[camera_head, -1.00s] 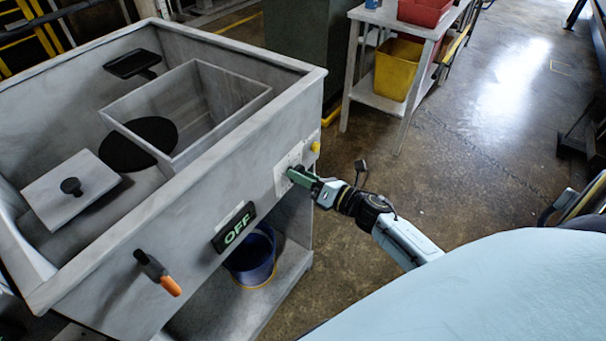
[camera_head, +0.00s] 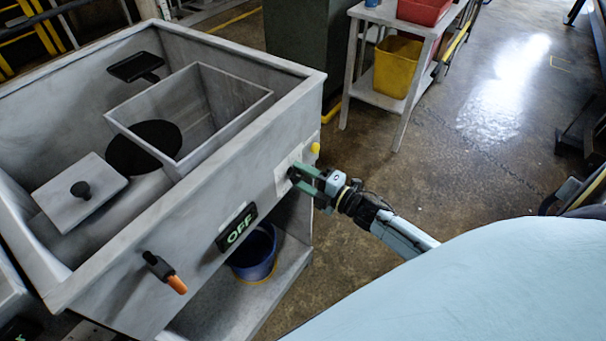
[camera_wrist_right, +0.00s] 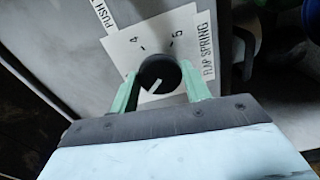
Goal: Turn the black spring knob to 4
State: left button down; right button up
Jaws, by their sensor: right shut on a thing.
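The black spring knob (camera_wrist_right: 159,75) is on a white plate (camera_wrist_right: 150,40) marked 4 and 5, beside a "FLAP SPRING" label (camera_wrist_right: 208,48). The white line on the knob points to the lower left in the right wrist view, away from both numbers. In the head view the knob (camera_head: 293,173) is on the grey compactor's front panel, partly hidden by the fingers. My right gripper (camera_head: 305,181) is shut on the knob, with one green finger on each side; its fingers also show in the right wrist view (camera_wrist_right: 160,72). My left gripper is not in view.
An OFF display (camera_head: 237,229) and an orange-tipped lever (camera_head: 166,272) are further left on the panel. A blue bucket (camera_head: 252,254) stands on the shelf below.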

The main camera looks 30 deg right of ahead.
jog(key=m+p, duration=0.1)
jog(key=m, duration=0.4)
jog(key=shift+m, duration=0.3)
jog(key=m+p, duration=0.1)
jog(key=m, duration=1)
jog(key=shift+p, duration=0.4)
jog(key=shift+m, duration=2.2)
jog(key=o, duration=1)
